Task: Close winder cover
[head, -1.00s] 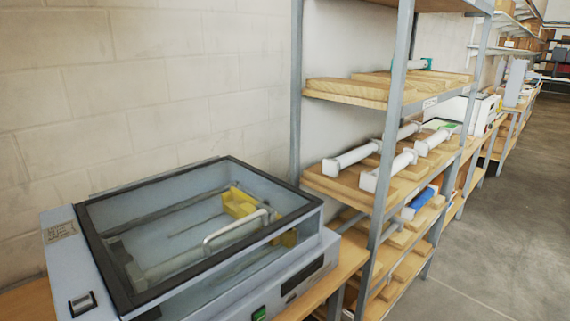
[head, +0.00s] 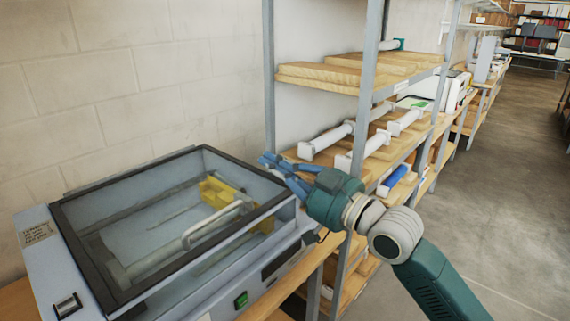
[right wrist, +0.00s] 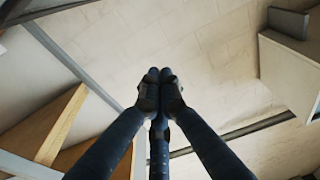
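The winder cover (head: 66,243) is a clear panel in a dark frame on top of the pale blue-grey laminator (head: 40,262) in the head view. A pale bar handle (head: 212,222) shows near its front edge. I cannot tell whether the cover lies fully down. My right gripper (head: 264,161) is just past the cover's right corner, apart from the handle. Its dark blue fingers come together at the tips in the right wrist view (right wrist: 159,76), with nothing between them. My left gripper is not in view.
A yellow part (head: 222,193) shows through the cover. A metal rack with wooden shelves (head: 330,76) holding white rollers (head: 330,140) stands close behind my right gripper. A green switch (head: 241,299) is on the laminator's front. The floor (head: 500,170) at right is clear.

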